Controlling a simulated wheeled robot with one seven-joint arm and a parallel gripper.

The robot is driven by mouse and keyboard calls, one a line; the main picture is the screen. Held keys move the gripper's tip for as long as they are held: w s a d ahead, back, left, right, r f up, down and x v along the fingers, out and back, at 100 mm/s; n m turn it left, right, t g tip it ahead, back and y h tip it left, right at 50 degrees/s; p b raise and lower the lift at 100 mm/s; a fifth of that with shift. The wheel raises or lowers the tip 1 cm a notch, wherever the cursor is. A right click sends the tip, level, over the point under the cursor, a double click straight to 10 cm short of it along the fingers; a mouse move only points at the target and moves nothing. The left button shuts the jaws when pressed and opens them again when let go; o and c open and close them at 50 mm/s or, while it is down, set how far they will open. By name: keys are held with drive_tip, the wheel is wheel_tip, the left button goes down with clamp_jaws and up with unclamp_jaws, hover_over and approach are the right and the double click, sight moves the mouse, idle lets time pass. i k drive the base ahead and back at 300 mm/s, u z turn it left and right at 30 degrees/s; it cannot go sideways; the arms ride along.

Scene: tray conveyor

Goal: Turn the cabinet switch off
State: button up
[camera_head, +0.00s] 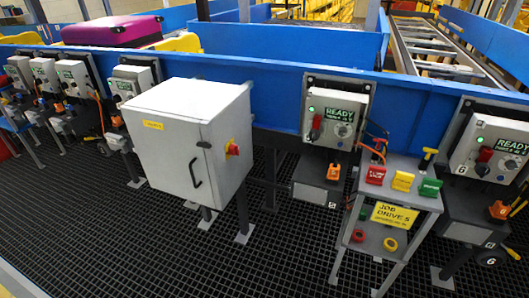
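The cabinet (170,135) is a pale grey box on legs, left of the middle in the head view. Its door has a black handle (196,172) and a small yellow label (153,125). The cabinet switch (232,148) is a red knob on a yellow plate, on the cabinet's narrow right side. It is small here, and I cannot tell which position it is in. My gripper is not in view, and nothing covers the switch.
A "READY" control box (330,117) hangs on the blue conveyor wall (275,92). Another control box (492,147) is at far right. Dark grated floor (195,255) in front looks clear.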

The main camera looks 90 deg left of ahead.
sight(234, 149)
drive_tip(key=u, duration=0.05)
drive_tip(key=i, duration=0.65)
drive_tip(key=u, duration=3.45)
drive_tip(key=i, duration=1)
drive_tip(key=k, duration=0.2)
drive_tip(key=u, duration=0.05)
